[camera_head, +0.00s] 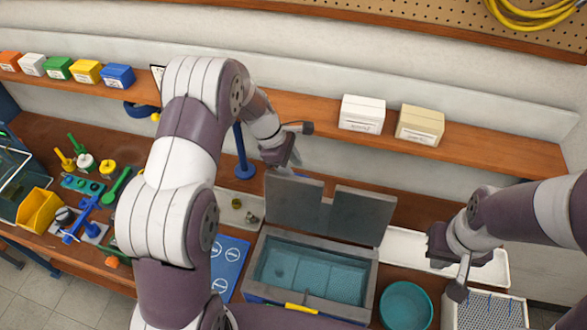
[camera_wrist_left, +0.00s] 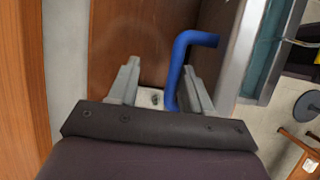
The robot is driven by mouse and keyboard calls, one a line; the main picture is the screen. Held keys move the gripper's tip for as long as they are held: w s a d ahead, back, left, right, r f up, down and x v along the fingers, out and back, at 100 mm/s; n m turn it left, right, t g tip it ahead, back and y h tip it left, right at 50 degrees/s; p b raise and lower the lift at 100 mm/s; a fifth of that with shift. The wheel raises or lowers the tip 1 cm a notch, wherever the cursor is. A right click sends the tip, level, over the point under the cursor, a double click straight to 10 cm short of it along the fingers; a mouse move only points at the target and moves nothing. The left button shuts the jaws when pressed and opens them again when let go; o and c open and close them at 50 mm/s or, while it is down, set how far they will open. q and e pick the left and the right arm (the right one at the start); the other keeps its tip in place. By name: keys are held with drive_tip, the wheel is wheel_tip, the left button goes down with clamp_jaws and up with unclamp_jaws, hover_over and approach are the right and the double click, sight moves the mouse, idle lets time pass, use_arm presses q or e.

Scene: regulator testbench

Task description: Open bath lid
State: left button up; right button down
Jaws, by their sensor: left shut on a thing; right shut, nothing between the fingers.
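The bath (camera_head: 315,265) stands open at the lower middle of the head view, with teal liquid inside a grey rim. Its lid shows as two grey panels, a left panel (camera_head: 293,203) and a right panel (camera_head: 362,215), both standing raised at the back edge. My left gripper (camera_head: 290,158) is above and behind the left panel; its fingertips are hard to make out there. In the left wrist view my left gripper (camera_wrist_left: 158,90) has a bent blue bar (camera_wrist_left: 178,75) between its fingers, beside the right one. My right gripper (camera_head: 460,284) is shut and empty, right of the bath.
A teal round bowl (camera_head: 406,306) stands right of the bath, near a mesh-topped tray (camera_head: 490,310). A blue mat (camera_head: 228,262) lies to its left. The shelf behind holds a white box (camera_head: 362,112) and a beige box (camera_head: 420,124). Tools crowd the left bench.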

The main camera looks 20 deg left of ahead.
use_arm(q)
drive_tip(key=p+v, duration=0.1)
drive_tip(key=v, duration=1.1)
drive_tip(key=shift+w+d+f, duration=0.1)
